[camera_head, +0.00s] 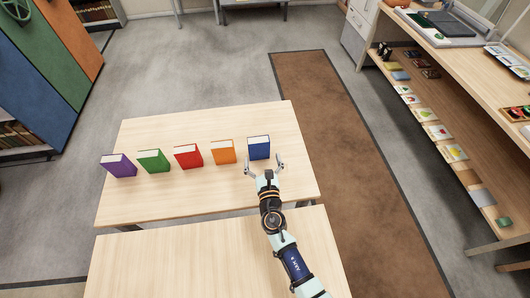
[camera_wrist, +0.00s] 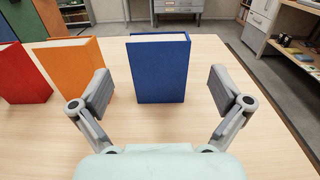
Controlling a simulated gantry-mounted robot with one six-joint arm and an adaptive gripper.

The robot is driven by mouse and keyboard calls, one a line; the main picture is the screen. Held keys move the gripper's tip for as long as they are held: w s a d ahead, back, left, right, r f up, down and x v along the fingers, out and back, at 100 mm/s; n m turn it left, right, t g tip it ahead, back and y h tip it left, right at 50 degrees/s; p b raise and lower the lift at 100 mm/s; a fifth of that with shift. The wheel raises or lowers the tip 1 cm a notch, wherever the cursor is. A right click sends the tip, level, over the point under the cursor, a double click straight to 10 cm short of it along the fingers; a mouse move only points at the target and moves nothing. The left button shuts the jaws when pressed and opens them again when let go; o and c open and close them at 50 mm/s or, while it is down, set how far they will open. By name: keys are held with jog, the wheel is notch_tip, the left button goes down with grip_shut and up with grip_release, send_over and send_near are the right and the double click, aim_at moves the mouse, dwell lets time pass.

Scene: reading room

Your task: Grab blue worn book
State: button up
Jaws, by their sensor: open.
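The blue book (camera_head: 259,149) stands upright on the wooden table, at the right end of a row of books. In the wrist view the blue book (camera_wrist: 160,72) faces me, centred ahead, with pale page edges on top. My gripper (camera_head: 264,167) is open just in front of it. In the wrist view the two fingers of my gripper (camera_wrist: 160,92) are spread wide, one to each side of the book's front, with clear gaps; they do not appear to touch it. I cannot make out wear on the cover.
An orange book (camera_head: 222,152) stands to the left of the blue one, then red (camera_head: 188,156), green (camera_head: 153,161) and purple (camera_head: 118,166) books. The table (camera_head: 220,201) is bare in front of the row. A second table (camera_head: 205,260) is nearer. A shelving counter (camera_head: 460,60) stands at right.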

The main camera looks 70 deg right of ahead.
aim_at(259, 145)
jog(key=x, duration=0.2)
jog(key=shift+w+d, duration=0.1)
jog(key=shift+w, duration=0.2)
jog(key=shift+w+d+b, duration=0.15)
jog(key=shift+d+b, duration=0.25)
jog(key=shift+d, duration=0.1)
jog(key=b+x, duration=0.1)
jog(key=x, duration=0.3)
jog(key=shift+d, duration=0.1)
jog(key=shift+c, duration=0.2)
jog(key=shift+r, duration=0.1)
jog(key=c, duration=1.1)
